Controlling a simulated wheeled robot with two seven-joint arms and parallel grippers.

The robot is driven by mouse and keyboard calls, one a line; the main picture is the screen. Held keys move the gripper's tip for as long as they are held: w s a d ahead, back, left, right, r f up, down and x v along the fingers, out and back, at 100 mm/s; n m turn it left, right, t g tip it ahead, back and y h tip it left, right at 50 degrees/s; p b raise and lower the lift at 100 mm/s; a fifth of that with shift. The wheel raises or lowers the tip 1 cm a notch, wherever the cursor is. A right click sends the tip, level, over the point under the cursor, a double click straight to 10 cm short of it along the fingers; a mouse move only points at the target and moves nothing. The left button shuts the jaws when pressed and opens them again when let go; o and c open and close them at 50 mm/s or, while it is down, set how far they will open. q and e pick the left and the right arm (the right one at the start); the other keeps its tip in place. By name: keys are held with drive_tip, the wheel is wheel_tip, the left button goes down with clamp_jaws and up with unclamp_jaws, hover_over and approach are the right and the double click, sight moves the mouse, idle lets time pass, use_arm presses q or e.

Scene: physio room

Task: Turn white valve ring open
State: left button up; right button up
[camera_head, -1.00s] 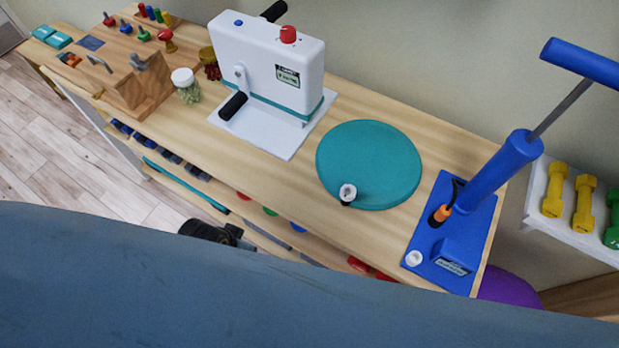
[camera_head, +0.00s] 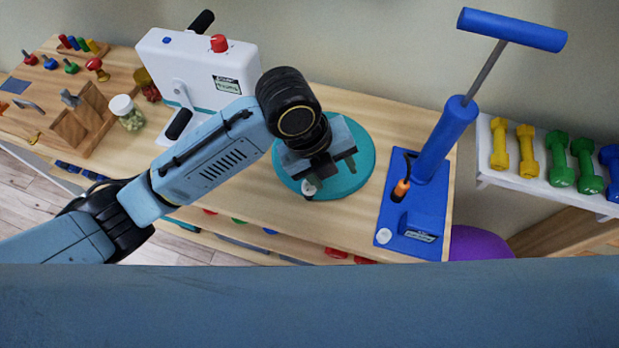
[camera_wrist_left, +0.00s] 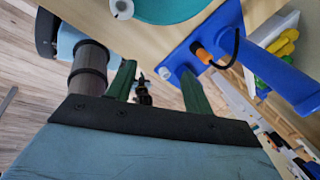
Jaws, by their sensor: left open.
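A white ring (camera_head: 309,187) sits at the near edge of the teal round disc (camera_head: 350,183). It also shows at the top of the left wrist view (camera_wrist_left: 122,8), with a hole in its middle. A second, smaller white round piece (camera_head: 384,237) is on the near corner of the blue pump base (camera_head: 405,235). My left gripper (camera_head: 326,170) is over the disc in the head view, close to the white ring and partly covering the disc. In the left wrist view its two green fingers (camera_wrist_left: 158,72) are apart with nothing held between them. My right gripper is not in view.
The blue pump (camera_head: 447,140) with its T-handle stands right of the disc. A white machine (camera_head: 200,65) with black handles stands behind my left arm. A lidded jar (camera_head: 126,112) and peg boards are at left. Dumbbells (camera_head: 528,150) rest on a shelf at right.

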sight(310, 188)
use_arm(q)
drive_tip(key=w+a+r+m+y, duration=0.3)
drive_tip(key=w+a+m+y, duration=0.1)
drive_tip(key=m, duration=0.6)
drive_tip(key=f, duration=1.3)
drive_tip(key=shift+s+f+b, duration=0.25)
drive_tip(key=shift+s+b, duration=0.05)
drive_tip(key=shift+b, duration=0.1)
drive_tip(key=shift+d, duration=0.1)
drive_tip(key=c, duration=1)
